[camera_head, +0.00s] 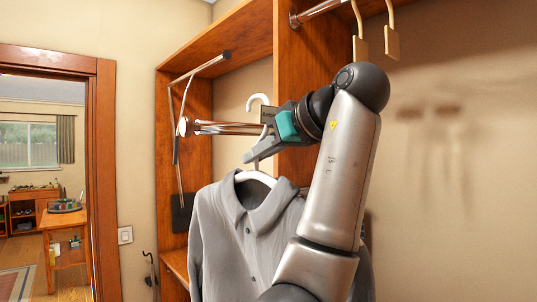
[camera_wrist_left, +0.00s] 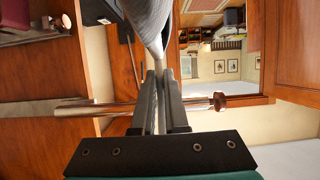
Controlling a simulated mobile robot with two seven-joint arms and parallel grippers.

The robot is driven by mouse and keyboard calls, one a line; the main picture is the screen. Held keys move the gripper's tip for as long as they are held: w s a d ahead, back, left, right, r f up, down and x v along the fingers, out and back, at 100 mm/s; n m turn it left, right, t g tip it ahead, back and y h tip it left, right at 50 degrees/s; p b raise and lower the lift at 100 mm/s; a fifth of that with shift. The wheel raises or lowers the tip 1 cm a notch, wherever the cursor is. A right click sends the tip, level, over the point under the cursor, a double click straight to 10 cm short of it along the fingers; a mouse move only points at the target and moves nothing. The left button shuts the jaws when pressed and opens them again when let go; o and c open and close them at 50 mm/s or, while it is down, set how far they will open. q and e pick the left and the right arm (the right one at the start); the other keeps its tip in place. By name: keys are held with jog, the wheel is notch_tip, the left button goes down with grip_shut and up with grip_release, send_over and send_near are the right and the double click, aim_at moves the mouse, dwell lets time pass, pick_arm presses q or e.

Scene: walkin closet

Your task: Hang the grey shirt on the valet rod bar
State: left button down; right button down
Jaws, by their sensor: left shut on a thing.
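The grey shirt (camera_head: 238,238) hangs upright on a white hanger (camera_head: 256,178), buttoned front toward me. My left gripper (camera_head: 255,153) is shut on the hanger's neck, just above the collar. The hanger's white hook (camera_head: 258,101) rises above the chrome valet rod bar (camera_head: 230,128). I cannot tell whether the hook is around the bar or beside it, as the gripper covers its lower part. In the left wrist view the shut fingers (camera_wrist_left: 161,78) cross in front of the bar (camera_wrist_left: 98,109), with the grey shirt (camera_wrist_left: 148,20) beyond them. My right gripper is out of view.
Wooden closet panels (camera_head: 303,85) stand behind the bar. A folding metal rail (camera_head: 200,68) is on the left. Two wooden hangers (camera_head: 391,42) hang from an upper rod at the top right. A doorway opens on the far left.

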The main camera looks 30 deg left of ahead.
pick_arm(q)
jog(key=shift+w+a+r+p, duration=0.15)
jog(key=shift+w+a, duration=0.3)
jog(key=shift+a, duration=0.65)
jog(key=shift+w+a+f+p, duration=0.15)
jog(key=shift+w+a, duration=0.35)
jog(key=shift+a, duration=0.6)
jog(key=shift+w+a+r+p, duration=0.15)
jog(key=shift+w+a, duration=0.3)
jog(key=shift+a, duration=0.65)
jog(key=shift+w+a+f+b, duration=0.1)
jog(key=shift+a+f+b, duration=0.1)
jog(key=shift+f+b, duration=1.1)
jog(key=shift+f+p, duration=0.25)
jog(key=shift+p, duration=0.1)
jog(key=c, duration=0.9)
grip_release()
jog(key=shift+o, duration=0.2)
jog(key=shift+f, duration=0.15)
jog(key=b+v, duration=0.2)
jog(key=v, duration=1.3)
jog(key=shift+d, duration=0.2)
